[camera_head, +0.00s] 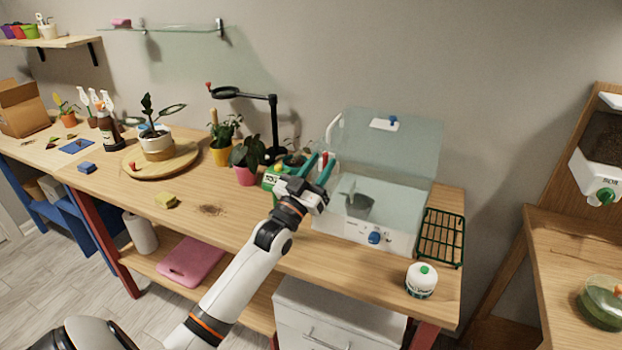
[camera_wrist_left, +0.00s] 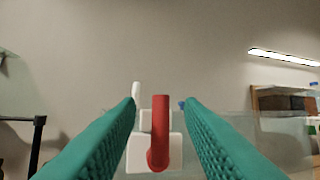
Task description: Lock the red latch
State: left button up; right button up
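The red latch (camera_wrist_left: 159,130) shows in the left wrist view as an upright red lever on a white plate (camera_wrist_left: 136,153). A small part of it shows in the head view (camera_head: 325,157). My left gripper (camera_head: 323,160) is at the left side of the clear box with its teal fingers open. In the left wrist view the fingers (camera_wrist_left: 160,112) stand on either side of the lever, with a gap on both sides. The box has a white base (camera_head: 344,226) and a raised clear lid (camera_head: 410,150). My right gripper is not in view.
A grey scoop (camera_head: 357,204) is inside the box. A pink pot (camera_head: 244,175) and a black lamp (camera_head: 272,125) are left of my gripper. The bench front is mostly clear.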

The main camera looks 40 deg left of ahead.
pick_arm(q)
jog(key=b+v, duration=0.3)
jog(key=v, duration=0.8)
jog(key=shift+s, duration=0.35)
jog(key=shift+f, duration=0.2)
